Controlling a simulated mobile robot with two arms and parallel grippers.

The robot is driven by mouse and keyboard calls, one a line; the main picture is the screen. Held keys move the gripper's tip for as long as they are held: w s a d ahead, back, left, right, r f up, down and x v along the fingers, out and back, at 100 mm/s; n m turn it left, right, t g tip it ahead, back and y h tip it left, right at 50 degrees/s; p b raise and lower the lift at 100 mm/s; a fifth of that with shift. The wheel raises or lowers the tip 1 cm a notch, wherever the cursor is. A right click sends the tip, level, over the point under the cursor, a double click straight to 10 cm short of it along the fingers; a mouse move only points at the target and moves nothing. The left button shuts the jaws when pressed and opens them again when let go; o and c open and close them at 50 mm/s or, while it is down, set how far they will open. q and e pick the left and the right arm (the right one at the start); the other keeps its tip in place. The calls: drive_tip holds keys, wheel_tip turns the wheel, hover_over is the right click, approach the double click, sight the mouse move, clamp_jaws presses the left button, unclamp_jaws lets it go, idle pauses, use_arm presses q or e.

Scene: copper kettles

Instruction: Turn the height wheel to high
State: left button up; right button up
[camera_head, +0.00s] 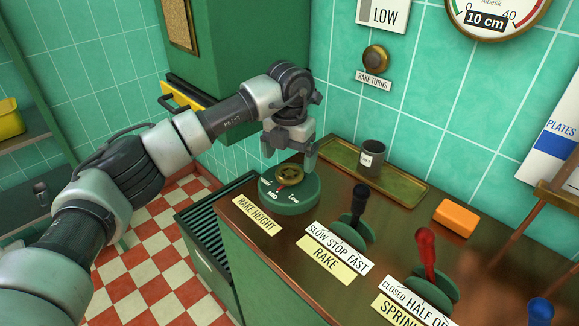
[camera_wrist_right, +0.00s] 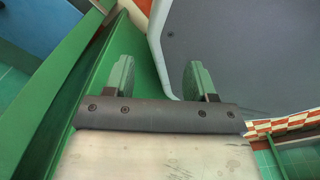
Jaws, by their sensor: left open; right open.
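The height wheel (camera_head: 290,175) is a small brass wheel on a round green base (camera_head: 298,196) at the counter's left end. The base has small labels; I can read Mid at the front and Low at the right, and the left one is too small to read surely. A RAKE HEIGHT plate (camera_head: 257,214) lies in front. A wall sign (camera_head: 384,15) reads LOW. My left gripper (camera_head: 291,152) is open, pointing down just above the wheel; I cannot tell whether it touches. My right gripper (camera_wrist_right: 160,78) is open and empty in the right wrist view.
Right of the wheel stand a black rake lever (camera_head: 359,200) and a red lever (camera_head: 427,247). Behind are a brass tray (camera_head: 410,188) with a dark cup (camera_head: 372,158), and an orange block (camera_head: 456,217). A green cabinet (camera_head: 235,45) stands behind my left arm.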

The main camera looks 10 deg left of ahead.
sight(289, 171)
use_arm(q)
drive_tip(key=shift+f, duration=2)
use_arm(e)
drive_tip(key=w, duration=0.2)
drive_tip(key=shift+w+r, duration=0.2)
drive_tip(key=shift+w, duration=0.15)
drive_tip(key=shift+s, duration=0.1)
use_arm(q)
drive_tip(key=c, duration=0.9)
use_arm(e)
drive_tip(key=shift+s, duration=0.35)
